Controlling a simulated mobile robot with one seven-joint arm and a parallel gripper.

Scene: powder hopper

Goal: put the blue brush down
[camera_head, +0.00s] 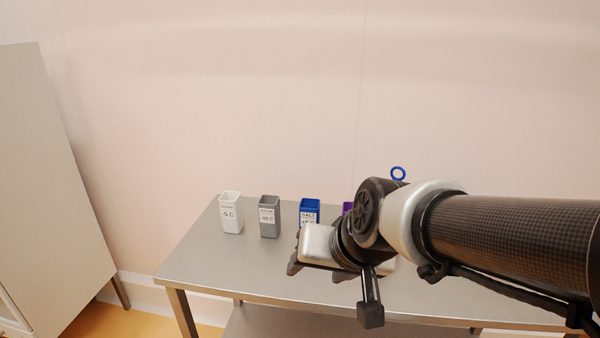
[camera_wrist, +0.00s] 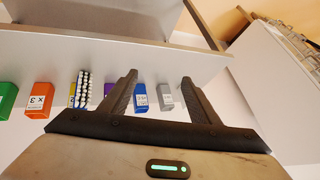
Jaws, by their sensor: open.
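My gripper (camera_wrist: 160,76) is open in the wrist view, with nothing visible between its two dark fingers. In the head view my gripper is over the steel table, and my wrist mostly hides its fingers. A blue ring (camera_head: 398,173) shows above my arm in the head view. It may be the end of the blue brush, but the part below is hidden.
On the steel table (camera_head: 205,270) stand a white bin (camera_head: 231,212), a grey bin (camera_head: 269,216), a blue bin (camera_head: 309,211) and a purple bin (camera_head: 348,208). The wrist view adds an orange bin (camera_wrist: 39,100) and a green bin (camera_wrist: 7,95). A cabinet (camera_head: 40,180) stands left.

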